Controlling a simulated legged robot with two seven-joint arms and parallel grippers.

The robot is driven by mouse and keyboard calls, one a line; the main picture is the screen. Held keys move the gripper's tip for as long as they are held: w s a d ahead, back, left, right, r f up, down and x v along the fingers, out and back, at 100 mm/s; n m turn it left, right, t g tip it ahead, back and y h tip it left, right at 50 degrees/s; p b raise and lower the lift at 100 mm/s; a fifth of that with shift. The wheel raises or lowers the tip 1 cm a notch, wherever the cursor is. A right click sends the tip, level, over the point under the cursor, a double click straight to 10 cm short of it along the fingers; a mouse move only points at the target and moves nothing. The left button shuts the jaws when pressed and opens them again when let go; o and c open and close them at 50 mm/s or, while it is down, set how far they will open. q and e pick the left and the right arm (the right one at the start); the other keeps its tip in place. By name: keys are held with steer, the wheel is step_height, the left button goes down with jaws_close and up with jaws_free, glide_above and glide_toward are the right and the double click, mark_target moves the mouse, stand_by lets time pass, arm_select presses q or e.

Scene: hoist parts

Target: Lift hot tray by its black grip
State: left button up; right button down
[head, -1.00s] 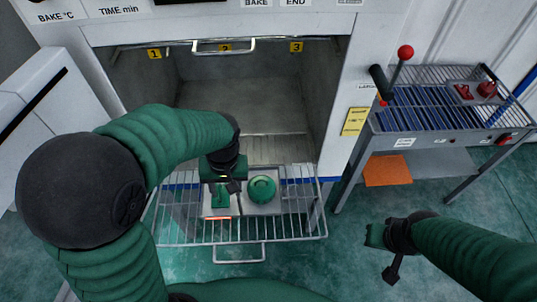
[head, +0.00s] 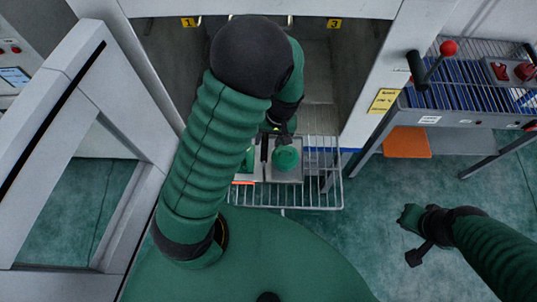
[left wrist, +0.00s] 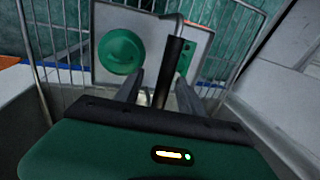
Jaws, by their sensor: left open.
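The grey metal tray (head: 288,177) lies on the wire rack in front of the oven. It holds a round green part (head: 286,158) and a second green part (head: 249,160), which my left arm partly hides. The black grip (head: 264,147) stands up at the tray; in the left wrist view the grip (left wrist: 173,64) is on a bent metal rod. My left gripper (head: 277,128) is open at the grip. In the left wrist view its fingers (left wrist: 160,88) lie on either side of the grip, apart from it. My right gripper (head: 413,235) hangs over the floor, away from the tray; its jaw opening is unclear.
The wire rack (head: 322,192) sticks out below the oven opening (head: 325,70). An open white door (head: 62,110) stands left. A cart (head: 440,105) with blue rollers, a red-knobbed lever and red parts stands right. The floor between rack and cart is clear.

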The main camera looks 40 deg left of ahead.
arm_select(q)
steer(key=f, duration=0.1)
steer(key=s+a+f+p, duration=0.1)
steer(key=f, duration=0.1)
steer(key=a+f, duration=0.1)
steer(key=f, duration=0.1)
steer(key=shift+s+a+p, duration=0.15)
steer(key=shift+s+p, duration=0.1)
steer(key=shift+p, duration=0.05)
steer(key=shift+w+d, duration=0.15)
steer(key=shift+d, duration=0.9)
steer(key=c, duration=0.4)
steer(key=shift+r, duration=0.1)
steer(key=shift+c, duration=1.2)
steer(key=shift+a, duration=0.15)
steer(key=shift+c, duration=1.1)
steer(key=shift+a, duration=0.25)
jaws_close()
steer(key=shift+a, duration=0.25)
steer(key=shift+d, duration=0.1)
arm_select(e)
steer(key=shift+s+a+r, duration=0.15)
steer(key=shift+a+r, duration=0.15)
steer(key=shift+r, duration=0.25)
steer(key=shift+s+a+r, duration=0.1)
steer(key=shift+a+r, duration=0.2)
steer(key=shift+r, duration=0.2)
